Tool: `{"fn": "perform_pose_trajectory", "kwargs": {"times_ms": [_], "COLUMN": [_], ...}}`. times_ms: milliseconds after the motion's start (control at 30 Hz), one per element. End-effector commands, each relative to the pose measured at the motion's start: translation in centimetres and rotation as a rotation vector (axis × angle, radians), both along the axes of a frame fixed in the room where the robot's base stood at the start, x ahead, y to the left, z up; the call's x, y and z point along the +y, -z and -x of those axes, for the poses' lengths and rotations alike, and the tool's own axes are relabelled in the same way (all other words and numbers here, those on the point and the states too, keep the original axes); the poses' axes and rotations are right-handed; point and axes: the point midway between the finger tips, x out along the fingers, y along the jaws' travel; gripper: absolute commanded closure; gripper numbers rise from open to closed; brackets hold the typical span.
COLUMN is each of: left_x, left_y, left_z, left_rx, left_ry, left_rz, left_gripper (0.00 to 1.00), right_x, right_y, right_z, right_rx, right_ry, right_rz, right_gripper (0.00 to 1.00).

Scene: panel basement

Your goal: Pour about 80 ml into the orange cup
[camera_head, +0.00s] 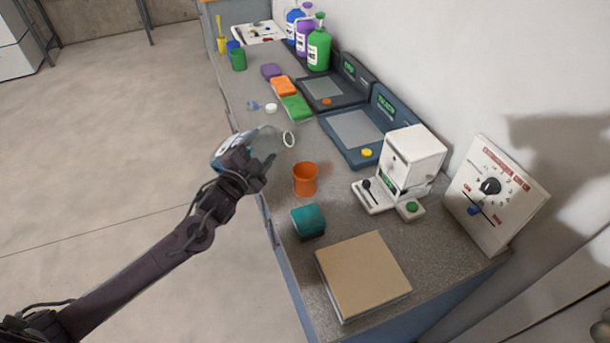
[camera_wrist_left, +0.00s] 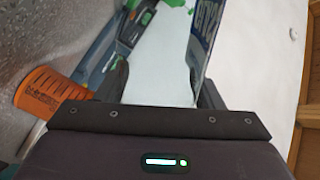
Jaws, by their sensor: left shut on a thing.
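The orange cup (camera_head: 305,181) stands upright on the grey counter, close to its left edge. It also shows at the left of the left wrist view (camera_wrist_left: 47,91), with dark marks on its side. My left gripper (camera_head: 256,163) is shut on a clear container (camera_head: 262,142) with a blue part at its rear. The container is tilted over, its round pale mouth pointing right, up and left of the cup in the picture. Its liquid level cannot be made out. In the left wrist view, a blue-and-white label (camera_wrist_left: 203,32) shows beyond the fingers. My right gripper is not in view.
A teal block (camera_head: 308,221) and a tan box (camera_head: 362,274) lie nearer than the cup. A white machine (camera_head: 412,157) and a dial panel (camera_head: 494,193) stand to the right. Sponges (camera_head: 296,108), scales and bottles (camera_head: 319,48) are farther back.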

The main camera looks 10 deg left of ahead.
Motion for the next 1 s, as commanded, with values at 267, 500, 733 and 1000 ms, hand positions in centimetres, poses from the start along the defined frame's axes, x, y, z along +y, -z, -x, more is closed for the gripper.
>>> {"fn": "perform_pose_trajectory", "kwargs": {"times_ms": [267, 500, 733, 1000], "left_x": [0.6, 0.2, 0.0, -0.1], "left_y": [2.5, 1.5, 1.4, 1.4], "left_z": [-0.1, 0.0, 0.0, 0.0], "left_rx": [-0.030, -0.049, -0.060, -0.070], "left_ry": [0.000, 0.000, -0.002, -0.001], "left_rz": [-0.180, -0.307, -0.394, -0.464], "left_gripper": [0.83, 0.83, 0.83, 0.83], "right_x": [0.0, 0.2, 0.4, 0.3], "right_y": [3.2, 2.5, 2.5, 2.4], "right_z": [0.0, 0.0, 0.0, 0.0], "right_rx": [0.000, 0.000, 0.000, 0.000], "right_ry": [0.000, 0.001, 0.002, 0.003], "right_rz": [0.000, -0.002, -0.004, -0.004], "right_gripper": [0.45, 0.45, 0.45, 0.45]}}
